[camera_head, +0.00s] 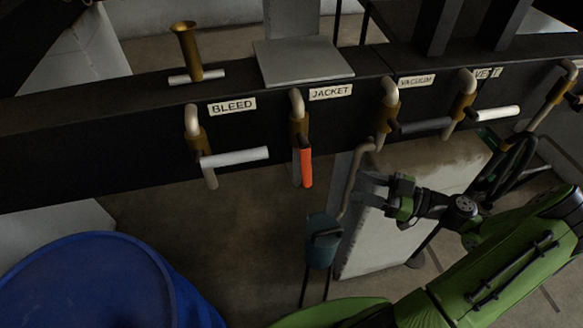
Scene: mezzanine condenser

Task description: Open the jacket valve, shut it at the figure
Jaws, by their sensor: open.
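The jacket valve (299,124) is a brass body on a bent pale pipe, left of the label "JACKET" (331,92) on a dark beam. Its orange-red lever (306,168) hangs straight down, in line with the pipe. My gripper (366,188) is open and empty. It is to the right of the lever and slightly lower in the picture, apart from it, with its fingers pointing left. I see no readable figure or gauge face in this view.
Bleed (194,140), vacuum (388,112) and vent (463,104) valves flank it; bleed's white lever (235,157) points sideways toward the jacket lever. A blue drum (85,285) stands lower left. A teal vessel (321,243) with a bent pipe is below. A pale box (405,225) is behind my gripper.

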